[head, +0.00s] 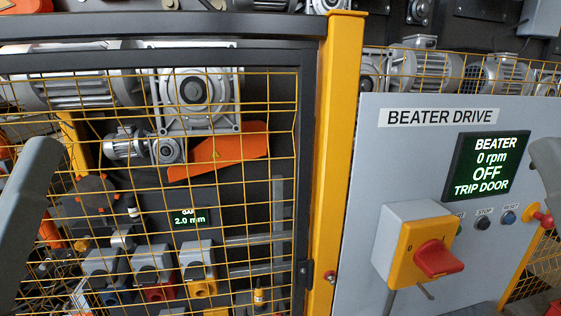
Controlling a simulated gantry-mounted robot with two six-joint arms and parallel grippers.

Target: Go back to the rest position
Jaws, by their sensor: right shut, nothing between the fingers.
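A grey part of my left arm (28,205) stands at the left edge of the head view, in front of the mesh guard. I do not see the left gripper's fingers. A grey part of my right arm (547,160) shows at the right edge, beside the control panel. My right gripper is shut and empty, and its fingers are hard to make out. Both visible arm parts are raised and hold nothing that I can see.
A yellow mesh guard door (304,150) in a dark frame meets a yellow post (338,150). Behind it are motors and an orange plate (225,152).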

